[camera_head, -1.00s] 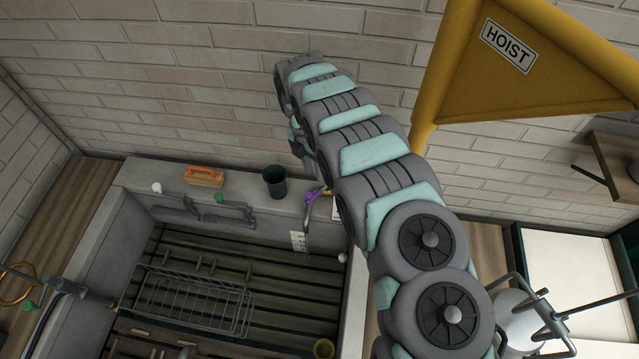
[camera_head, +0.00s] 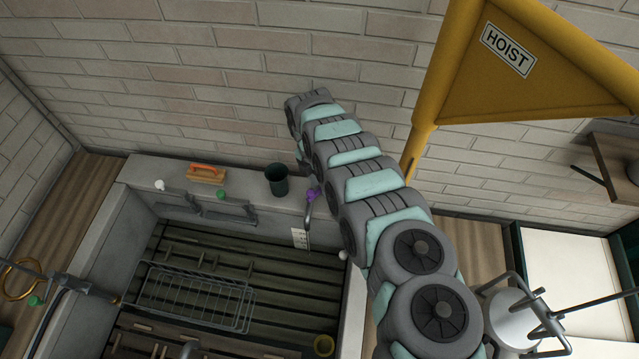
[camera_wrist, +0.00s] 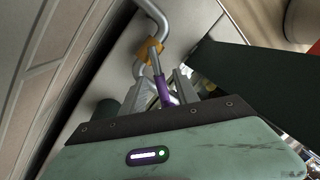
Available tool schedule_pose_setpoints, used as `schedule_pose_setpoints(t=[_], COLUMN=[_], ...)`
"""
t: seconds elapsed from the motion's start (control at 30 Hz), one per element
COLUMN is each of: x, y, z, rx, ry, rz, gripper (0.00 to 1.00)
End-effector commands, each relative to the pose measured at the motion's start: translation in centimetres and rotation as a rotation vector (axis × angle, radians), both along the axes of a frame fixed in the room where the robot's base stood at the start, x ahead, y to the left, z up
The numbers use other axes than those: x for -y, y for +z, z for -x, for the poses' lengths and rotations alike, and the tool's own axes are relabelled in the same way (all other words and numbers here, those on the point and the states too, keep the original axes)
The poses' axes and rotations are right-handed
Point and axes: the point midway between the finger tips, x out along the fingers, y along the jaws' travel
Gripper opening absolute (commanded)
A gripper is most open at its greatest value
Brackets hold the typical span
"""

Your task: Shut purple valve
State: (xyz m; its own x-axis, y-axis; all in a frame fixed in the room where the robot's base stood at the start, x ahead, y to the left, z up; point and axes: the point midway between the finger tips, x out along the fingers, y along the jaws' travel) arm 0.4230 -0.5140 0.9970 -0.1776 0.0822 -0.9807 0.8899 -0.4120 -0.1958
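The purple valve has a purple lever (camera_wrist: 162,92) on a brass-orange fitting (camera_wrist: 150,50), which sits on a bent grey pipe in the wrist view. In the head view its purple part (camera_head: 312,194) shows at the sink's back ledge, close beside my arm, which hides part of the fitting. My gripper (camera_wrist: 165,92) points at the fitting. Its two grey fingers stand apart, one on each side of the lever, with gaps visible. Whether either finger touches the lever is unclear. The gripper is hidden behind my arm in the head view.
A dark green cup (camera_head: 277,180) stands left of the valve on the ledge. A wire rack (camera_head: 197,298) lies in the sink. A yellow hoist (camera_head: 510,60) stands at right.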

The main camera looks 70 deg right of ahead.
Motion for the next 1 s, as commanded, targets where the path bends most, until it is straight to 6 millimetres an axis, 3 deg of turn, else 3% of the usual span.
schedule_pose_setpoints(t=[0.43,1.0], x=[0.00,0.00], y=[0.02,0.05], z=[-0.02,-0.01], rx=[0.000,0.000], ry=[0.000,0.000], rz=[0.000,0.000], gripper=[0.00,0.00])
